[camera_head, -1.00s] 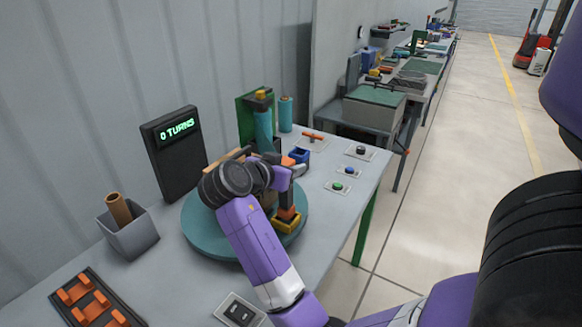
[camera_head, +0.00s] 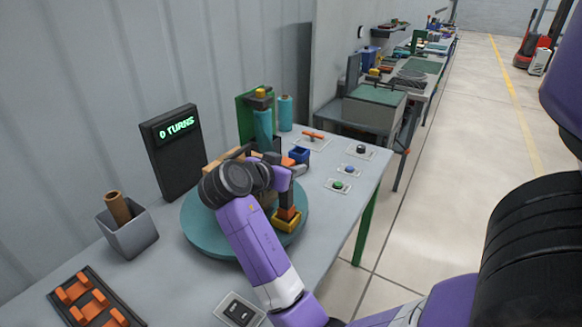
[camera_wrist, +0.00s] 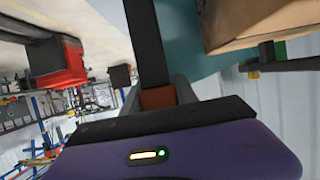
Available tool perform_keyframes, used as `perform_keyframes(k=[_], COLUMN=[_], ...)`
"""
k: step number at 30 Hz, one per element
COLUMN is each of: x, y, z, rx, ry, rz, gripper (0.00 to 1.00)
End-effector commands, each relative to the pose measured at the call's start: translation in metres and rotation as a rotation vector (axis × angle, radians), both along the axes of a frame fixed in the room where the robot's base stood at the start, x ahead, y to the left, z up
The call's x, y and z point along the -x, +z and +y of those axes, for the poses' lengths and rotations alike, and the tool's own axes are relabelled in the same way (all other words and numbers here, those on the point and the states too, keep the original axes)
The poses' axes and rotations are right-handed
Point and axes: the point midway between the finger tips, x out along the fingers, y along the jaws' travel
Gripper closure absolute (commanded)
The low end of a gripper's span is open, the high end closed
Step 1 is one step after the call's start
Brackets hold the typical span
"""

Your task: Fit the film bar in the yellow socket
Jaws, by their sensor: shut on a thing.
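My gripper (camera_wrist: 157,98) is shut on the orange block of the film bar (camera_wrist: 149,45) in the wrist view. The bar's dark length runs from that block to the top edge of the view. In the head view my arm comes over the teal turntable (camera_head: 208,238), and its wrist hides much of the gripper and the bar. The yellow socket (camera_head: 287,224) stands at the turntable's right edge. A dark upright part with an orange block (camera_head: 287,212) is directly above it. I cannot tell whether the bar's end sits inside the socket.
A dark display (camera_head: 177,150) reading "0 TURNS" stands behind the turntable. A blue socket (camera_head: 300,154) and a green stand (camera_head: 246,120) are at the back. Buttons (camera_head: 340,186) sit at right. A grey bin (camera_head: 130,234) and an orange-fitted rack (camera_head: 90,300) are at left.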

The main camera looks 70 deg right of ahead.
Motion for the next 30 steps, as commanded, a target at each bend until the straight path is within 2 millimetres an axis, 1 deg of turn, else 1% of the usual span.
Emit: perform_keyframes(k=[30], x=[0.0], y=[-0.019], z=[0.0], rx=[0.001], ry=[0.0], rz=[0.0], gripper=[1.0])
